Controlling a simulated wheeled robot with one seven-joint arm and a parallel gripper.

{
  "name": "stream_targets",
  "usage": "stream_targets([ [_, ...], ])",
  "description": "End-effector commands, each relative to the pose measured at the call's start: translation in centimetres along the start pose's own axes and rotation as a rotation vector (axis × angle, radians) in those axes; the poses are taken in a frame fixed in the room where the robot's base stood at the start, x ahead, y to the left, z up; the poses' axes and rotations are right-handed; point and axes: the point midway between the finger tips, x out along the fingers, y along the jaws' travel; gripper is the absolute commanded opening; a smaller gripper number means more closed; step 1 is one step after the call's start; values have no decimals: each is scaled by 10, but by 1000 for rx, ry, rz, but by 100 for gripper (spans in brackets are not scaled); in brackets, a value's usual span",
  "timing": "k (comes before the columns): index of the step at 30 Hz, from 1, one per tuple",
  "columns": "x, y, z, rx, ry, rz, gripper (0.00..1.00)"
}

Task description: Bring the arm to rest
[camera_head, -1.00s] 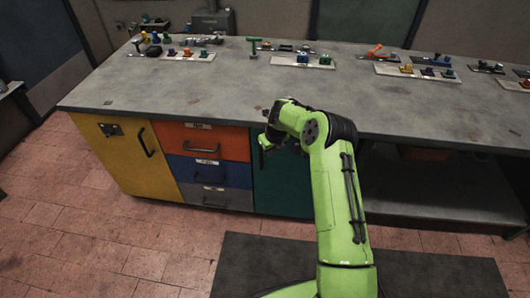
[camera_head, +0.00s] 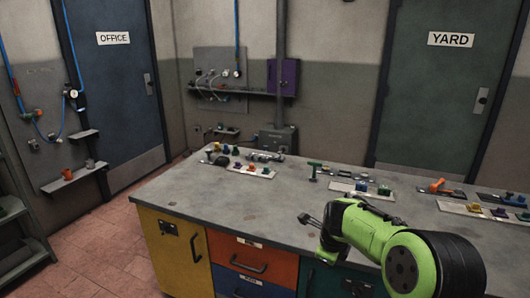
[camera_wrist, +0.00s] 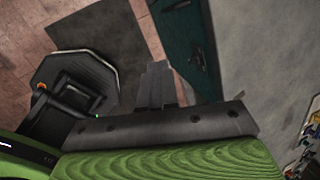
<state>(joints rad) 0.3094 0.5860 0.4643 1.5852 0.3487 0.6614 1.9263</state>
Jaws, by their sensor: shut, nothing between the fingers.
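My arm is green and reaches in from the lower right of the head view, bent near the front edge of the grey-topped workbench (camera_head: 285,205). My gripper (camera_head: 307,219) is at its end, seen small and dark against the worktop. In the wrist view my gripper (camera_wrist: 158,78) has its grey fingers together, with nothing between them. Below the fingers are the dark mat (camera_wrist: 100,38), the tiled floor and the bench's teal door (camera_wrist: 184,40). I cannot tell the exact gap between the gripper and the bench.
Small boards with coloured pieces (camera_head: 250,170) line the bench's far side. The near worktop left of my arm is clear. A shelf rack (camera_head: 15,215) stands at the left; tiled floor is open before it.

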Motion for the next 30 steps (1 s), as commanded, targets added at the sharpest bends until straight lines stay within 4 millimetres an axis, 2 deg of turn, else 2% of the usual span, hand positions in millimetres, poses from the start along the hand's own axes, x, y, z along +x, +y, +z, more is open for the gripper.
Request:
stream_targets([
  [1, -44, 9, 0, -175, 18, -29, 0],
  [6, -155, 60, -23, -805, 83, -80, 0],
  [9, -207, 99, -46, -1151, 112, -97, 0],
  [12, -246, 143, -72, -1485, 122, -115, 0],
  [15, -268, 185, -96, -1785, 114, -141, 0],
  [19, -276, 222, -115, -2047, 96, -178, 0],
  [22, -275, 233, -120, -2131, 89, -191, 0],
  [30, -274, 234, -121, -2141, 90, -190, 0],
])
